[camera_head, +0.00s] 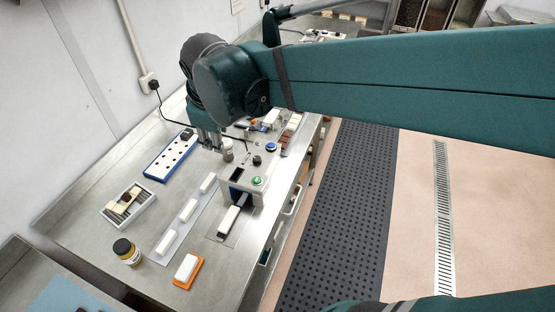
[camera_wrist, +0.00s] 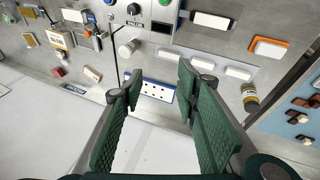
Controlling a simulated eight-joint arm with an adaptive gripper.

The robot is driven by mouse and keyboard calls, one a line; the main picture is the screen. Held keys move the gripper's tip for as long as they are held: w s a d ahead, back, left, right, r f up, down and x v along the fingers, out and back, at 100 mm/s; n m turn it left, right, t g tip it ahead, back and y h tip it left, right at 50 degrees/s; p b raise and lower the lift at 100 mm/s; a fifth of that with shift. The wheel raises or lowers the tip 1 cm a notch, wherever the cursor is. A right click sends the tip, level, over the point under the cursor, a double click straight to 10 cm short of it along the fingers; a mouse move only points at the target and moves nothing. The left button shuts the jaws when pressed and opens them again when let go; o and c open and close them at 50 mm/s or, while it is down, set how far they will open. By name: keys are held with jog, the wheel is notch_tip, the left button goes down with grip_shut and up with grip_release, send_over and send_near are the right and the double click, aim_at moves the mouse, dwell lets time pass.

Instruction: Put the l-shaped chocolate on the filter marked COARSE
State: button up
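My gripper (camera_wrist: 158,80) is open and empty in the wrist view, its two green fingers wide apart above the table. That board also shows between and beyond the fingers in the wrist view (camera_wrist: 156,91). A slatted white tray (camera_head: 108,211) holds brown and cream pieces, and I cannot tell whether one is the l-shaped chocolate. No label reading COARSE is legible, so I cannot single out that filter. The fingers hide part of the table.
A control box with a green button (camera_head: 257,181) stands right of the board. White blocks lie in a row on a strip (camera_head: 189,210). An orange tray (camera_head: 180,281) and a dark-lidded jar (camera_head: 127,253) stand at the front. Chocolates lie on a blue mat (camera_wrist: 278,122).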

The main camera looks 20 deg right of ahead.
jog(key=s+d+f+m+t, duration=0.1)
jog(key=s+d+m, duration=0.4)
jog(key=s+d, duration=0.1)
jog(key=s+d+f+m+t, duration=0.1)
jog(key=s+d+f+m, duration=0.1)
jog(key=s+d+m, duration=0.3)
jog(key=s+d, duration=0.1)
jog(key=s, duration=0.3)
jog(key=shift+d+f, duration=0.25)
